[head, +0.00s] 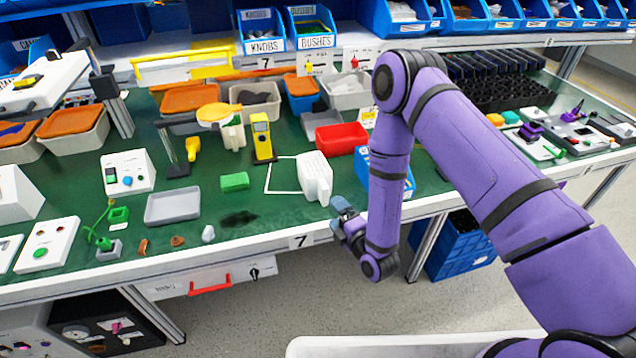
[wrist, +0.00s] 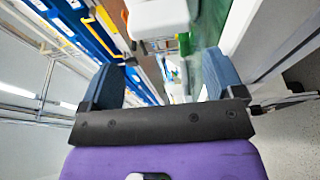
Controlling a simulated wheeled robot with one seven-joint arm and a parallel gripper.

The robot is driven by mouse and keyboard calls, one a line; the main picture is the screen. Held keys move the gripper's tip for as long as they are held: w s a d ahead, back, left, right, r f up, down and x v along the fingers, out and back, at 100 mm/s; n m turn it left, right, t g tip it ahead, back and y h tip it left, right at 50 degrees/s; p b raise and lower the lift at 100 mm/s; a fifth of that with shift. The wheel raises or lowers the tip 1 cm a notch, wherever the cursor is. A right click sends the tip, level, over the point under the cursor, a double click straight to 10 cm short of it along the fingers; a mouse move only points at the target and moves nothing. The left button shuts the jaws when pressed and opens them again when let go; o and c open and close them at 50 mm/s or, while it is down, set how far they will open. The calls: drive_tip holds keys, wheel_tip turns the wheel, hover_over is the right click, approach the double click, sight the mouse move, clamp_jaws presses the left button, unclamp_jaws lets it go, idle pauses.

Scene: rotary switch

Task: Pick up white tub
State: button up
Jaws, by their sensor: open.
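A white, blocky tub-like object (head: 314,178) stands on the green bench top near its front edge, beside a white outlined square. I cannot tell for certain that it is the white tub. My gripper (head: 345,218), with blue fingers, is just right of and in front of it, near the bench edge, apart from it. In the wrist view my gripper (wrist: 162,82) is open and empty between its fingers. A white object (wrist: 158,18) shows beyond the fingers at the top, cut off by the frame. A white open bin (head: 348,92) stands farther back.
A red tray (head: 342,138) and a blue bin (head: 384,172) are close to my arm. A green block (head: 235,181), a yellow meter (head: 262,138) and a grey tray (head: 172,206) are to the left. The floor in front of the bench is mostly clear.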

sight(325, 198)
drive_tip(key=shift+x, duration=4.1)
drive_tip(key=shift+w+d, duration=0.1)
drive_tip(key=c, duration=0.6)
